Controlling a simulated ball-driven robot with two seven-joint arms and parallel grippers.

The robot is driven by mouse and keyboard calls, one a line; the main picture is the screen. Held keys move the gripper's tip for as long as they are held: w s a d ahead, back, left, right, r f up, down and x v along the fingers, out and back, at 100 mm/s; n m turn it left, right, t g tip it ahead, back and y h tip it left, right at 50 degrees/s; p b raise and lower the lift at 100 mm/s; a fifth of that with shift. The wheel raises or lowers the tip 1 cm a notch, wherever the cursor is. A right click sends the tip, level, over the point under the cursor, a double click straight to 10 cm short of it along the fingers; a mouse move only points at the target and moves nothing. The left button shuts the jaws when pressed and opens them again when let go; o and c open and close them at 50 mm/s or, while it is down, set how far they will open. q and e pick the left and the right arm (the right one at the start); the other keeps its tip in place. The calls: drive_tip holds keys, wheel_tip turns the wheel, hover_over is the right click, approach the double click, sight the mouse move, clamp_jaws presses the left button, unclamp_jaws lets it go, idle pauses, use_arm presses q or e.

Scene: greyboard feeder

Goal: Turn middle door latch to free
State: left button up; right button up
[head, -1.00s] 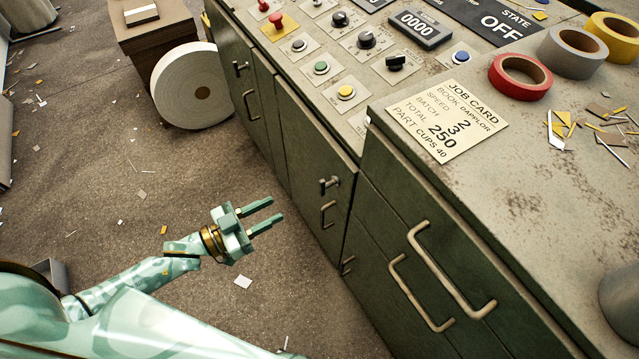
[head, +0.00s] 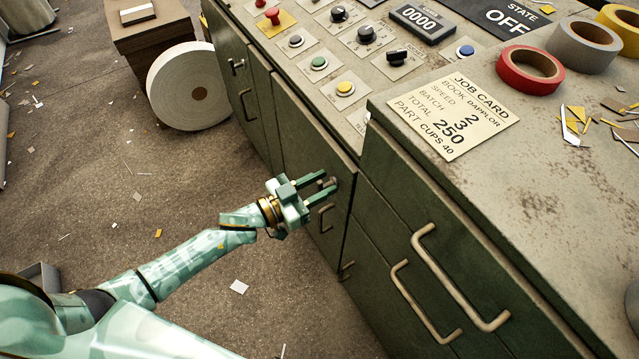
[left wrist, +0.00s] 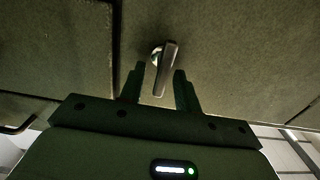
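The middle door (head: 305,150) is dark green, in the cabinet front, and looks closed. Its latch is a small metal lever; in the left wrist view the latch (left wrist: 163,72) points mostly down, slightly tilted, between my fingertips. In the head view the latch (head: 331,182) is mostly hidden by my fingers. My left gripper (head: 325,188) is open at the door, one finger on each side of the latch. In the left wrist view a gap shows between the left gripper's fingers (left wrist: 160,82) and the lever. My right gripper is not in view.
A bent handle (head: 325,217) sits just below the latch. Another door to the left has its own latch (head: 236,64) and handle. Larger drawer handles (head: 425,300) stick out at the right. A white roll (head: 190,88) stands on the floor; the floor before the cabinet is mostly clear.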

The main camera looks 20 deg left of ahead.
use_arm(q)
clamp_jaws()
